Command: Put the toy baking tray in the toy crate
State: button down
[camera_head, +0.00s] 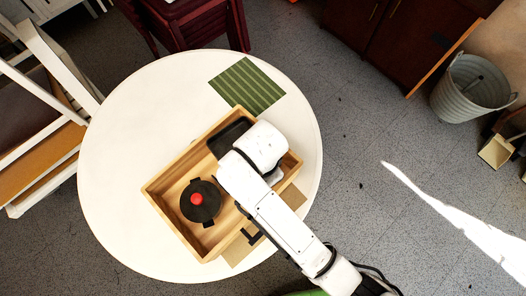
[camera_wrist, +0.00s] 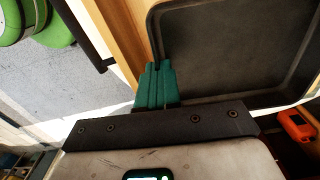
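The toy baking tray (camera_head: 229,136) is dark grey with a raised rim. It is over the upper part of the wooden toy crate (camera_head: 168,217); I cannot tell whether it touches the crate floor. In the wrist view the tray (camera_wrist: 235,50) fills the upper right, beside the crate's wooden wall (camera_wrist: 121,40). My gripper's green fingers (camera_wrist: 157,84) are close together at the tray's rim and look shut on it. In the head view my white wrist hides the fingers and part of the tray. A black toy pot (camera_head: 201,211) with a red knob stands in the crate.
The crate stands on a round white table (camera_head: 130,130). A green striped mat (camera_head: 247,86) lies at the table's upper edge. A brown mat (camera_head: 240,251) shows partly beneath the crate. A white-framed chair (camera_head: 48,120) is at left. The table's left side is clear.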

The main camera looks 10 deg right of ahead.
jog(key=shift+f+b, duration=1.75)
jog(key=shift+f, duration=2.25)
jog(key=c, duration=1.3)
grip_release()
jog(key=shift+o, duration=0.2)
notch_tip(320, 180, up, 10)
jog(key=shift+f+p, duration=0.15)
jog(key=shift+p, duration=0.55)
jog(key=shift+r+p, duration=0.55)
jog(key=shift+p, duration=0.05)
